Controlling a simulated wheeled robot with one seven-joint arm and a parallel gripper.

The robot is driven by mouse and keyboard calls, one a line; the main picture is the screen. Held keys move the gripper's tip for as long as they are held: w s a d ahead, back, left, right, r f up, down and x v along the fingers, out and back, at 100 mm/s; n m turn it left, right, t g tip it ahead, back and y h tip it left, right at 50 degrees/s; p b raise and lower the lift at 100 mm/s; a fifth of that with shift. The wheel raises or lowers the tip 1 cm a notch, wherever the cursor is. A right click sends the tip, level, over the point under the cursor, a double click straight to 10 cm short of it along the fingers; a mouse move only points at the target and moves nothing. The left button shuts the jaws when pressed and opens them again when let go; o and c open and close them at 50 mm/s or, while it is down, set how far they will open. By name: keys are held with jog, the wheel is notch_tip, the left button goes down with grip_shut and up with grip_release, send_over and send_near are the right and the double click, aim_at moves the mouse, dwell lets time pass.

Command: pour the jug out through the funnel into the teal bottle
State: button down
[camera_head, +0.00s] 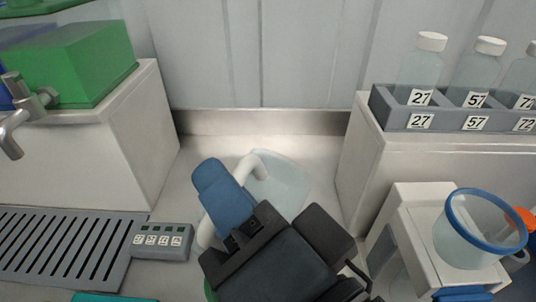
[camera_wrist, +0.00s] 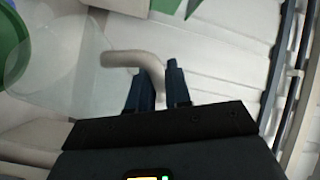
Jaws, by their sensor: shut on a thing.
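The jug (camera_head: 285,182) is a translucent pale vessel with a cream handle, partly behind my gripper in the head view. In the wrist view its clear body (camera_wrist: 60,65) is at the left and its curved handle (camera_wrist: 138,60) runs between the fingers. My gripper (camera_head: 222,188) has blue fingers and is shut on the handle; the wrist view also shows the fingers (camera_wrist: 153,78). I cannot tell how far the jug is tilted or what is in it. A teal edge (camera_head: 112,298) shows at the bottom of the head view. I cannot identify the funnel or teal bottle for certain.
A clear blue-rimmed vessel (camera_head: 485,245) stands on a white device (camera_head: 415,225) at the right. A numbered grey rack (camera_head: 450,108) holds white-capped bottles. At the left are a green block (camera_head: 80,60), a metal tap (camera_head: 22,110), a slotted drain (camera_head: 50,250) and a numbered block (camera_head: 160,248).

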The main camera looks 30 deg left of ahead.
jog(key=shift+r, duration=0.1)
jog(key=w+m+p, duration=0.1)
jog(key=p, duration=0.1)
jog(key=shift+w+r+h+p, duration=0.1)
jog(key=shift+w+h+p, duration=0.05)
jog(key=shift+h+p, duration=0.2)
jog(key=w+f+m+g+h, duration=0.2)
jog(key=w+f+m+g, duration=0.25)
jog(key=w+m, duration=0.55)
notch_tip(320, 180, up, 6)
jog(key=w+m+g, duration=0.2)
jog(key=m+g, duration=0.3)
jog(key=g, duration=0.1)
jog(key=shift+w+f+h+p, duration=0.2)
jog(key=shift+h+p, duration=0.1)
jog(key=shift+h, duration=0.05)
jog(key=shift+a, duration=0.1)
dwell(2.1)
jog(key=shift+s, duration=0.1)
